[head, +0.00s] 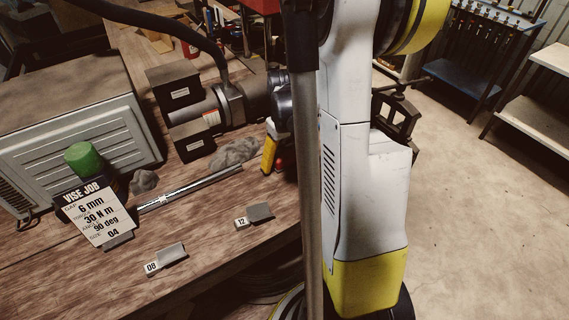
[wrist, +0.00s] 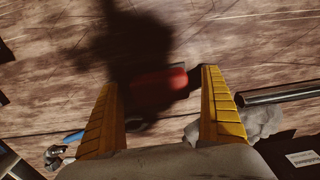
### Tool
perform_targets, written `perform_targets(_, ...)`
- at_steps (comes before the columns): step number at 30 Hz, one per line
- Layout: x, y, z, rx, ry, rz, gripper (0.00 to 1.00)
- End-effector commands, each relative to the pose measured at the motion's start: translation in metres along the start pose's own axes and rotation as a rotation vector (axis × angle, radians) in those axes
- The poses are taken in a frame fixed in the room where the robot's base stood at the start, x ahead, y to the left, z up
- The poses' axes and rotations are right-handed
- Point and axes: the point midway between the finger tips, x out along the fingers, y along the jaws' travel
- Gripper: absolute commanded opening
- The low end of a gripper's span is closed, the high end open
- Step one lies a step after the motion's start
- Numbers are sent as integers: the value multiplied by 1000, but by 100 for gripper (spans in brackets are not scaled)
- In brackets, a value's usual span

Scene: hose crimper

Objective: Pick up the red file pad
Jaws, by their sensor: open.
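The red file pad (wrist: 160,82) lies on the brown wooden bench in the wrist view, darkened by a shadow over its left part. My gripper (wrist: 159,80) is open, with one yellow finger on each side of the pad in the picture. I see gaps between the pad and both fingers, and the gap on the right is smaller. I cannot tell the height of the fingertips above the bench. In the head view a yellow finger of my gripper (head: 270,155) shows beside my arm, with a small red patch of the pad (head: 279,163) next to it. My arm hides the rest.
A metal bar tool (head: 190,190) and a grey crumpled rag (head: 236,152) lie near the gripper. A motor unit (head: 200,108) stands behind. A blue-handled tool (wrist: 73,136) shows lower left.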

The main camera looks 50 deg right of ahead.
Motion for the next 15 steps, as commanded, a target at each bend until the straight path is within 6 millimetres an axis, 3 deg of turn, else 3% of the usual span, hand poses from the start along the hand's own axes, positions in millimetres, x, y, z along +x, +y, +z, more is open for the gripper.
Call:
perform_targets(7,3,0,0,0,0,0,90)
perform_targets(13,3,0,0,0,0,0,29)
perform_targets(15,3,0,0,0,0,0,27)
